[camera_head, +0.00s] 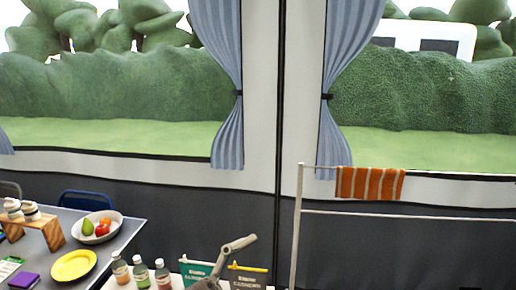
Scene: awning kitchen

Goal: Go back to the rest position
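Neither of my grippers shows in the head view, and no part of my arms can be made out. The view looks over a table (132,228) at the lower left toward the awning wall and its windows. Where my arms are relative to the table and the other things is hidden.
On the table are a white fruit bowl (75,231), a yellow plate (73,266) and a wooden stand (52,236). Several bottles (141,272) stand near a grey angled handle (232,246) at the bottom. A rack (297,215) with an orange striped towel (371,183) stands right.

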